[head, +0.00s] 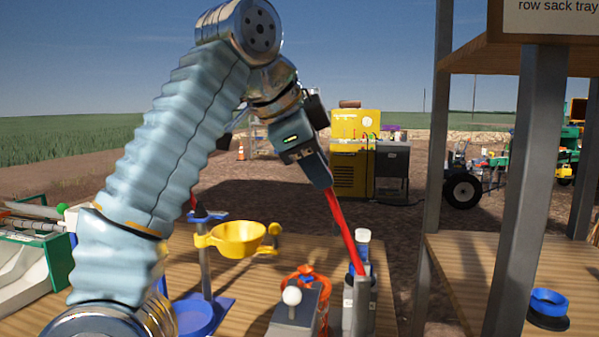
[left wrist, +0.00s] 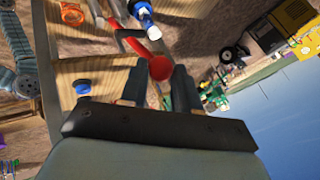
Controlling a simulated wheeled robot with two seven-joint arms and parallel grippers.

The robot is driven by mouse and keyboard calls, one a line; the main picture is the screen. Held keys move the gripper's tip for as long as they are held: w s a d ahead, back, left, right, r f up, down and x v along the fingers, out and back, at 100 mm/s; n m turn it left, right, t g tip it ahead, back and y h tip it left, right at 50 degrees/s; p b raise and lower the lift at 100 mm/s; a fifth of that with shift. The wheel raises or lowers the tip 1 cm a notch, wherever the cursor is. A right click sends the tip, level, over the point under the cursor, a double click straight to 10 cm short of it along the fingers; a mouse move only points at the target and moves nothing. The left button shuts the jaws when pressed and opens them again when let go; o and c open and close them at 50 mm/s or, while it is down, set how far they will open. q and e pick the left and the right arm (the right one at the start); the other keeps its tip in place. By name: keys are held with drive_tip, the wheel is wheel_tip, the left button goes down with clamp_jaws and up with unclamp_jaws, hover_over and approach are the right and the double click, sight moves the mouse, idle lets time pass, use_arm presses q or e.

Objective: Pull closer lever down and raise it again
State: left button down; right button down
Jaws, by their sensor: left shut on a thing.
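A long red lever (head: 343,225) rises from a grey metal bracket (head: 359,305) at the front of the wooden table. It leans up and to the left. My left gripper (head: 322,180) is shut on its upper end. In the left wrist view the red end (left wrist: 160,68) sits between the two fingers of my left gripper (left wrist: 158,76). A second, shorter lever with a white ball knob (head: 291,296) stands on a grey box to the left of the red one, with no gripper on it. My right gripper is out of view.
A yellow bowl on a blue stand (head: 238,239) and an orange clamp-like part (head: 304,277) stand close by on the table (head: 260,265). A grey post (head: 530,180) and a shelf with a blue ring (head: 548,303) are at right. A green-edged bin (head: 30,255) is at left.

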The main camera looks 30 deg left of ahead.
use_arm(q)
drive_tip(key=shift+w+d+r+y, duration=0.3)
drive_tip(key=shift+w+d+r, duration=0.05)
drive_tip(key=shift+d, duration=0.1)
drive_tip(key=shift+d+r+y, duration=0.1)
drive_tip(key=shift+d+y, duration=0.2)
drive_tip(key=shift+d, duration=0.15)
drive_tip(key=c, duration=0.8)
unclamp_jaws()
drive_tip(key=shift+d, duration=0.1)
